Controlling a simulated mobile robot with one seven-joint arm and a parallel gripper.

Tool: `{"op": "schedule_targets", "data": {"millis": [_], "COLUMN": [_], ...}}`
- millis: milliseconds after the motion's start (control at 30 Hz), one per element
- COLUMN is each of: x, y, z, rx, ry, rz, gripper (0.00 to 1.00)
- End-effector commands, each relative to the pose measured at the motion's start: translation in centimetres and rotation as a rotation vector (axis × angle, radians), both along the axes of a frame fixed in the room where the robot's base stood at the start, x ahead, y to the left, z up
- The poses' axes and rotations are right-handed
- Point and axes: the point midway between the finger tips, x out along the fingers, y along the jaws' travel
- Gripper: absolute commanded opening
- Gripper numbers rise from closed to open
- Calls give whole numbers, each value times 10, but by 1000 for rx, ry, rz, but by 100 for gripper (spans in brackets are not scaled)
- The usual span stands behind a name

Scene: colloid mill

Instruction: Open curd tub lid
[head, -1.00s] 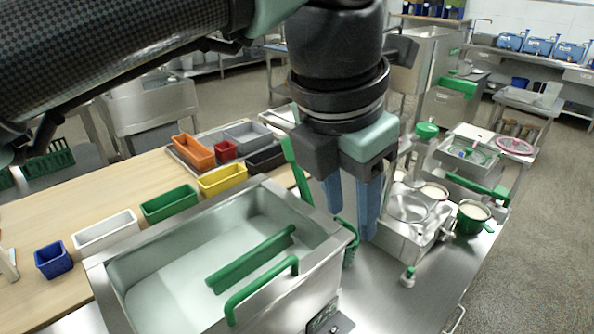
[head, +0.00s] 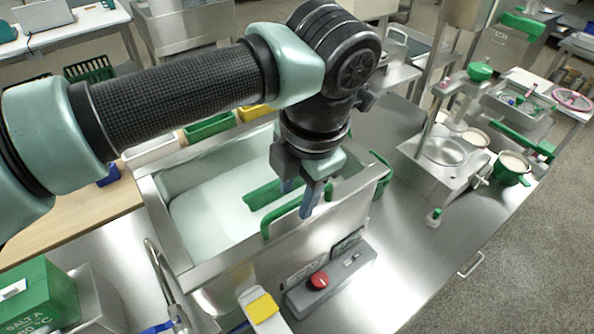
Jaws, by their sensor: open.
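A steel tub (head: 225,262) with a pale, whitish inside (head: 205,215) stands below my arm in the head view. I cannot tell whether the pale surface is a lid or the contents. A green bar (head: 262,194) crosses the inside, and a green handle (head: 275,223) arches near the tub's front edge. My gripper (head: 298,198) points down over the tub's right part, open and empty. Its blue-grey fingers overlap the handle in the picture and partly hide it and the bar. I cannot tell whether they touch the handle.
A control box with a red button (head: 319,280) sits at the tub's front. A steel machine (head: 440,163) and a green-handled pot (head: 512,168) stand to the right. A green salt box (head: 38,300) and a tap (head: 160,262) are at lower left.

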Motion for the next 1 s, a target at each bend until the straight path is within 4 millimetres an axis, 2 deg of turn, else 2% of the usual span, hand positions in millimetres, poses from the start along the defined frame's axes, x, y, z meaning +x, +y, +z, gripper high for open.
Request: {"op": "schedule_targets", "data": {"millis": [367, 633, 1000], "x": [1, 1, 1], "y": [0, 0, 0], "z": [-7, -7, -6], "rx": [0, -1, -1], "ry": [0, 0, 0], "rz": [0, 0, -1], "gripper": [47, 0, 0]}}
